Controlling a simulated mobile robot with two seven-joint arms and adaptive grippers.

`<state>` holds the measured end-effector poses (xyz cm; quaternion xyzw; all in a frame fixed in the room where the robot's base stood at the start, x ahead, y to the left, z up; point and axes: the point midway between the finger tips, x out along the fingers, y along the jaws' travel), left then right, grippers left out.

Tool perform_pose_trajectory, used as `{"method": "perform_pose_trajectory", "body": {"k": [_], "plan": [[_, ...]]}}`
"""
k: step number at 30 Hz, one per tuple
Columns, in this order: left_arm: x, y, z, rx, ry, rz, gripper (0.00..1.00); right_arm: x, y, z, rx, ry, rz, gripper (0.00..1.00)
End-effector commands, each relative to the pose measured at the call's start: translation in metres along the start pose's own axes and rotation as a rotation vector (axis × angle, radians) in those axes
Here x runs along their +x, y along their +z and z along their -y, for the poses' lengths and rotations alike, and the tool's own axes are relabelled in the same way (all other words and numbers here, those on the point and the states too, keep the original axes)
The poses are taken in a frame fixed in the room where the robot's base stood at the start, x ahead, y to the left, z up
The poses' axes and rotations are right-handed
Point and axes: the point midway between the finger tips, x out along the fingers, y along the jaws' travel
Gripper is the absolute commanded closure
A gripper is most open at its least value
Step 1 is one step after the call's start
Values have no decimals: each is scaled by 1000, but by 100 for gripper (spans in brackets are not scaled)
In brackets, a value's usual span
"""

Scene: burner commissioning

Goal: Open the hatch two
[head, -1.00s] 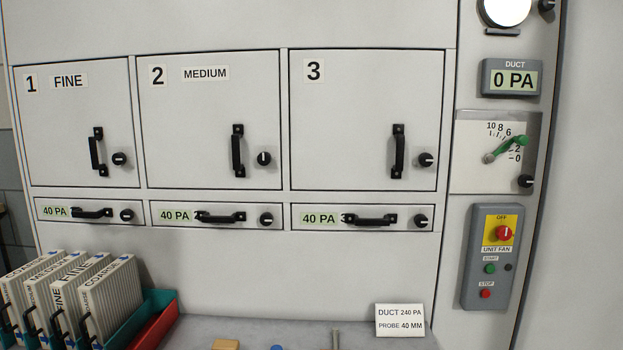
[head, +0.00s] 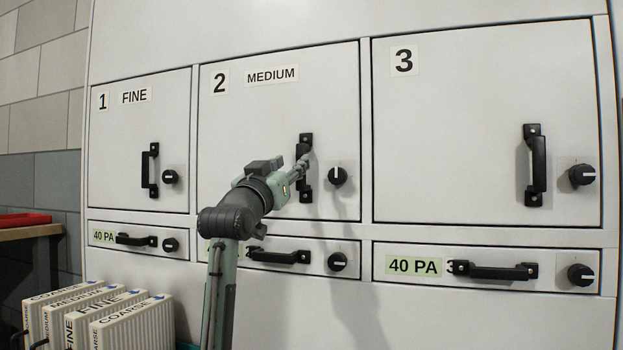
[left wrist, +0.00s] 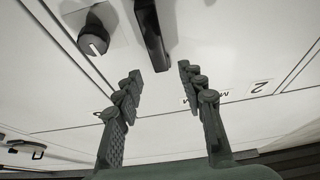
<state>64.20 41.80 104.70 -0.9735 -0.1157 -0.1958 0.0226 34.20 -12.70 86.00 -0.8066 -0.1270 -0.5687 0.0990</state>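Hatch two (head: 236,112) is a white door marked 2 and MEDIUM, and it looks closed, flush with the cabinet front. Its black upright handle (head: 306,191) is at the door's right side, with a black knob (head: 337,175) to the right of it. My left gripper (head: 303,163) is at the handle and covers part of it. In the left wrist view my left gripper (left wrist: 160,72) is open, and the end of the handle (left wrist: 150,32) shows between its spread fingertips. Contact cannot be told. The knob (left wrist: 93,40) shows beside it. My right gripper is not in view.
Hatch 1 (head: 128,118) and hatch 3 (head: 460,120) look closed on either side. Small drawers with handles run below, one marked 40 PA (head: 414,265). Labelled filters (head: 130,325) stand at lower left. A bench with a red tray (head: 24,219) is at far left.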

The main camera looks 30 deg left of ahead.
Motion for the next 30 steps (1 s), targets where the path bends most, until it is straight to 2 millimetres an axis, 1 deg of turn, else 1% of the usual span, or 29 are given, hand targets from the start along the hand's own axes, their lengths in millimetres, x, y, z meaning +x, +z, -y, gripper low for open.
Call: {"method": "perform_pose_trajectory", "body": {"k": [1, 6, 9, 12, 16, 23, 30], "plan": [[9, 0, 0, -2, 0, 1, 60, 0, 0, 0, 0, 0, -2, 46], [37, 1, 0, -2, 0, 4, 60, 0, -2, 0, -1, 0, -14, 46], [51, 1, -1, -1, 1, 3, 60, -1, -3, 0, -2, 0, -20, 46], [61, 2, -1, 0, 1, 4, 60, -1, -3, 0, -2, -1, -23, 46], [66, 2, -1, 1, 0, 4, 60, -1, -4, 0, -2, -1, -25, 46], [67, 2, -1, 1, 0, 4, 60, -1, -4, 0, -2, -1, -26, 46], [67, 2, -1, 1, 0, 4, 90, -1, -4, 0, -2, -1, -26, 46]]}}
